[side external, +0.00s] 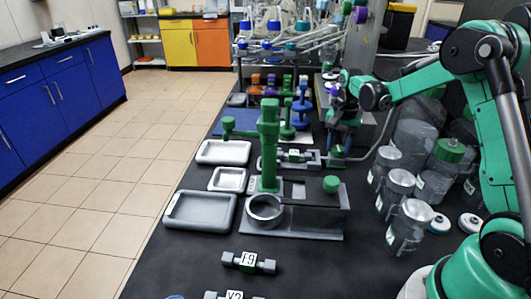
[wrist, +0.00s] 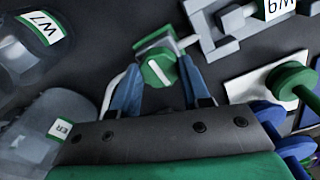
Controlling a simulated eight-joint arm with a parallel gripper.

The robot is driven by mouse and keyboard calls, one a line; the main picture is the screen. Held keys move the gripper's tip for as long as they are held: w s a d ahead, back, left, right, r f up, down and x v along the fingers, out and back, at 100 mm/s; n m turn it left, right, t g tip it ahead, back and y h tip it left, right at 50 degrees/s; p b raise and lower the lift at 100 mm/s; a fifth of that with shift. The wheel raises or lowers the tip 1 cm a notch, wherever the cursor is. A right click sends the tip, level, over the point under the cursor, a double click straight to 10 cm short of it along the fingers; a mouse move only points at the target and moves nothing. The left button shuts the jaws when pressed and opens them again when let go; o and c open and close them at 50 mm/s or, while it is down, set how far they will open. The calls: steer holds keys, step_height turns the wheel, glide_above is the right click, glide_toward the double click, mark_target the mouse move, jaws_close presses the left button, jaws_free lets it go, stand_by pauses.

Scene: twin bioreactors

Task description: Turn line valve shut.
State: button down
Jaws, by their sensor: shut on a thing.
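The line valve has a round green knob (wrist: 158,70) with a white stripe, at the top middle of the wrist view. The stripe runs slantwise, and a green and grey block sits just behind the knob. My gripper (wrist: 157,84) has its two blue fingers on either side of the knob and is shut on it. A pale curved tube (wrist: 108,92) runs by the left finger. In the side view my gripper (side external: 338,120) is low over the bench, behind the tall green stand. The valve knob cannot be made out there.
A grey fitting with a white label (wrist: 279,8) lies beside the valve. A green-knobbed part (wrist: 290,80) stands to the right in the wrist view. Clear bottles (side external: 411,226) crowd the bench near my arm. The tall green stand (side external: 268,145) and grey trays (side external: 200,211) are left.

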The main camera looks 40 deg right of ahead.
mark_target(338, 148)
steer(key=shift+m, duration=0.4)
steer(key=shift+c, duration=2.1)
jaws_free()
steer(key=shift+r, duration=2.8)
